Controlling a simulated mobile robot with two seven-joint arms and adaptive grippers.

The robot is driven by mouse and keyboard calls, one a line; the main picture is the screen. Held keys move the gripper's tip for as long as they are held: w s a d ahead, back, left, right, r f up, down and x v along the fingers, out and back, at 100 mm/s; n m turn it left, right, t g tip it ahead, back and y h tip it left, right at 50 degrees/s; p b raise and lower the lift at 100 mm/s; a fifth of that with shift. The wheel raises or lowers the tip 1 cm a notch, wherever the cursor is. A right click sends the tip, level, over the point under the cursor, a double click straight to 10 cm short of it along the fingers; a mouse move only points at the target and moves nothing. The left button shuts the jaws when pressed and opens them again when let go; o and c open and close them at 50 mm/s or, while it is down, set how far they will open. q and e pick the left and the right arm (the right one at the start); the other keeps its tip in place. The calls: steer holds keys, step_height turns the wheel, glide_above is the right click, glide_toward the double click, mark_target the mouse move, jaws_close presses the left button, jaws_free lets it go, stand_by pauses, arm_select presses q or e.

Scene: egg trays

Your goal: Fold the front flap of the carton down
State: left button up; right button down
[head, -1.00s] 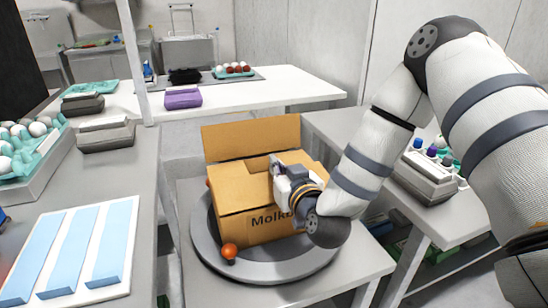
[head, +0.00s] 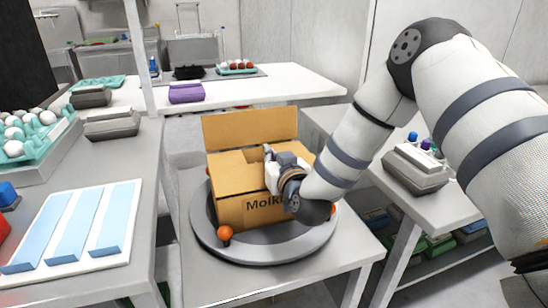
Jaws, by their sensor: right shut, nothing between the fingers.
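The brown cardboard carton (head: 232,208) stands on a round grey turntable (head: 215,243), with part of a printed name on its front wall. Its back flap (head: 240,132) stands upright. My right gripper (head: 268,153) is shut and empty at the carton's top, near the front flap. Whether it touches the flap is unclear. My right wrist hides the carton's right front corner. My left gripper is out of view.
Orange knobs (head: 226,233) sit on the turntable's rim. A left table holds egg trays (head: 40,150), a grey carton (head: 112,124) and a board with blue strips (head: 125,215). A purple carton (head: 186,93) sits behind.

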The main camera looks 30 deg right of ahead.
steer(key=shift+s+r, duration=0.1)
step_height(320, 180, up, 6)
steer(key=shift+f+p, duration=0.2)
steer(key=shift+p, duration=0.95)
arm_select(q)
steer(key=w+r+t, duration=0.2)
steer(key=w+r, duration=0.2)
arm_select(e)
steer(key=s+a+g, duration=0.1)
steer(key=s+a, duration=0.2)
steer(key=s, duration=0.8)
steer(key=b+x, duration=0.1)
steer(key=x, duration=0.3)
steer(key=b+x, duration=0.1)
steer(key=x, duration=0.3)
steer(key=shift+w+a, duration=0.15)
steer(key=shift+w, duration=0.2)
steer(key=shift+w+f+b, duration=0.2)
steer(key=shift+w+f, duration=0.05)
steer(key=shift+f, duration=0.35)
steer(key=shift+w+f+b, duration=0.2)
steer(key=shift+w+f, duration=0.1)
steer(key=shift+f, duration=1)
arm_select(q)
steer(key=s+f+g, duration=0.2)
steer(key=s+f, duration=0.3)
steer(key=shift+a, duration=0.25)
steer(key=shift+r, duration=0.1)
